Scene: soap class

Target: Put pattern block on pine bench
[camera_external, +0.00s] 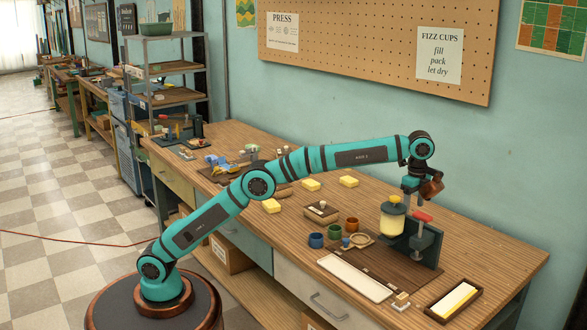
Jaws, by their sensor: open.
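The pine bench (497,252) is the long wooden worktop with fine lengthwise grain. I cannot tell for sure which thing is the pattern block. My gripper (433,189) is at the arm's far end, over the right part of the bench, above a red-handled press. It is small here and I see nothing held in it. Both candidate blocks are apart from it, to its left and below.
A long white tray (355,277) and a dark-framed tray (454,300) lie in front. Yellow bars lie farther back. The bench's right end is clear.

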